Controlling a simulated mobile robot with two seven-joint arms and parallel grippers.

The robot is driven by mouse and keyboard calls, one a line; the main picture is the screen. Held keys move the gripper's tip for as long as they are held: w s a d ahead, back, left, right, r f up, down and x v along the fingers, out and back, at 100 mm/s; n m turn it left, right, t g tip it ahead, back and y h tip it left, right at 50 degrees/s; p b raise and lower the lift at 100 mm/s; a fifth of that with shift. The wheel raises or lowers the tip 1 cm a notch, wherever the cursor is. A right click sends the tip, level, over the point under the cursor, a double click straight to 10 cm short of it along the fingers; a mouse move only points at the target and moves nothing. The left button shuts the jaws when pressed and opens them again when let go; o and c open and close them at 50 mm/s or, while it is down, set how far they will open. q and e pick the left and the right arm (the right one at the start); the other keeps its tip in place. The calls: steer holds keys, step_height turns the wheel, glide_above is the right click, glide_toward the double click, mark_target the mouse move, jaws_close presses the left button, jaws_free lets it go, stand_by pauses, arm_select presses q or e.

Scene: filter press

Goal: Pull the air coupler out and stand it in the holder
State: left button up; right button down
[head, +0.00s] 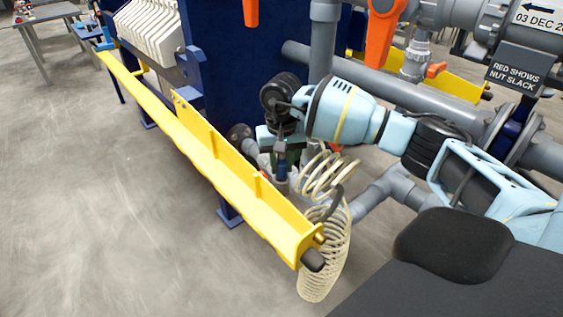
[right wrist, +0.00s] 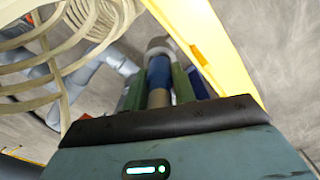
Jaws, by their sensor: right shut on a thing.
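My right gripper (head: 279,160) reaches in from the right, pointing down beside the yellow rail. In the right wrist view its green-padded fingers (right wrist: 160,88) are shut on the air coupler (right wrist: 158,75), a grey body with a blue band. The coupler also shows in the head view (head: 282,169), small and partly hidden by the gripper. A pale grey ring or cup (right wrist: 158,46) lies at its far end; I cannot tell whether the coupler sits in it. A cream coiled hose (head: 325,252) hangs right of the gripper. I cannot make out the holder for certain. My left gripper is out of view.
The yellow rail (head: 215,165) runs diagonally close left of the gripper, with a dark end (head: 313,260). Grey pipes (head: 385,190) and the dark blue press frame (head: 230,60) crowd the right and back. Open concrete floor (head: 90,200) lies left.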

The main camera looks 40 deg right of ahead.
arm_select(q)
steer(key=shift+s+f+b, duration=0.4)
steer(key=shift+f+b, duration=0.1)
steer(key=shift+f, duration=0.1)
arm_select(e)
steer(key=shift+f, duration=1.05)
steer(key=c, duration=1.1)
jaws_free()
steer(key=shift+o, duration=0.2)
step_height(320, 180, up, 8)
steer(key=shift+d+f, duration=0.1)
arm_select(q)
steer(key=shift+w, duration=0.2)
arm_select(e)
steer(key=shift+s, duration=0.1)
